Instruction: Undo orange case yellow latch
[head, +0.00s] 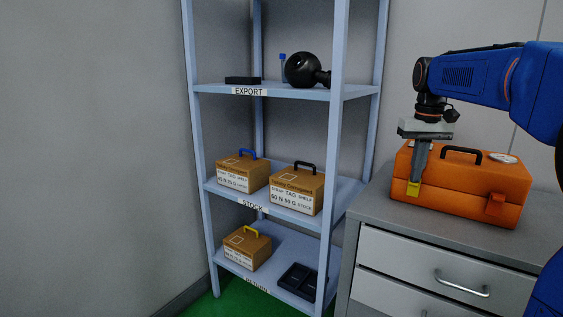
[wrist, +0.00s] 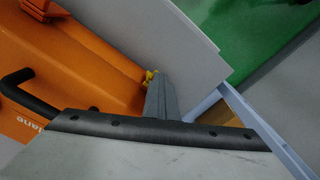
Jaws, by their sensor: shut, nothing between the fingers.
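The orange case (head: 468,184) sits closed on the grey drawer cabinet at the right, with a black handle on its lid. Its yellow latch (head: 413,188) is on the front face near the left end. A second latch, orange (head: 495,204), is on the front face to the right. My gripper (head: 416,179) points down with its fingers together, its tips right at or just above the yellow latch. In the wrist view the shut fingers (wrist: 157,98) partly cover the yellow latch (wrist: 150,76), and the case (wrist: 75,60) fills the left. I cannot tell whether the tips touch the latch.
The drawer cabinet (head: 385,211) has a narrow clear strip of top in front of the case. A blue-grey shelf rack (head: 339,140) stands to the left with cardboard boxes (head: 297,190), a black ball-shaped thing (head: 303,70) and a black tray (head: 298,280). The floor is green.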

